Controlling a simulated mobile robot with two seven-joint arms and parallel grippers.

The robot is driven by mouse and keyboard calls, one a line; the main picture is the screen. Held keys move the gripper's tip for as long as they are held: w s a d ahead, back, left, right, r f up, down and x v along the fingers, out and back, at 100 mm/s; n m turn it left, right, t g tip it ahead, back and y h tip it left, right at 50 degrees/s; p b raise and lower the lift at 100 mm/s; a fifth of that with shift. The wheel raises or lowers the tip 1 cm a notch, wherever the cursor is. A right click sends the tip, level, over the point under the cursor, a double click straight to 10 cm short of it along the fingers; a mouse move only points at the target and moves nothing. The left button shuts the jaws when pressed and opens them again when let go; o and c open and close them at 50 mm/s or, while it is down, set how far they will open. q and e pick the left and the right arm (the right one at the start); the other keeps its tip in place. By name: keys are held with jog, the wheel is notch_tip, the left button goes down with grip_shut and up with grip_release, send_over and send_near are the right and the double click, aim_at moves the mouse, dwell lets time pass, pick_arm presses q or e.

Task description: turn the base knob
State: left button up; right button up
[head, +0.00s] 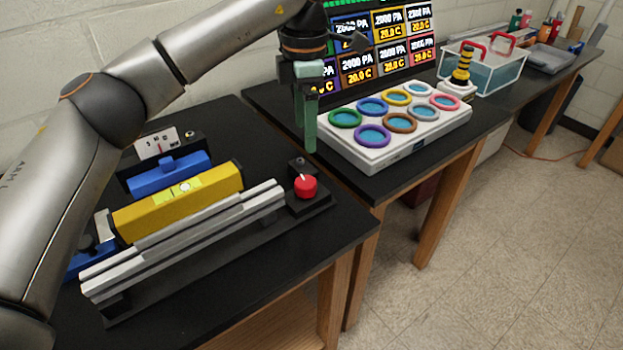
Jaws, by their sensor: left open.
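The red round knob (305,187), likely the base knob, sits on a small black block at the right end of the extrusion frame (180,240). A pale pointer mark shows near its top. My left gripper (306,138) has greenish fingers that point down. It is open and appears empty, above the knob in the picture and apart from it. The fingers are seen nearly edge-on, so the gap between them is hard to see. My right gripper is not in view.
A yellow bar with a level vial (180,200), a blue block (168,174) and a dial gauge (158,143) lie left of the knob. Behind stand a white tray with coloured rings (430,135), display panels (385,45) and a clear box with red handles (500,75).

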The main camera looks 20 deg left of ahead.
aim_at(306, 181)
pick_arm(q)
notch_tip(306, 181, down, 12)
jog(key=shift+a+f, duration=0.1)
dwell(0.5)
grip_shut()
dwell(0.5)
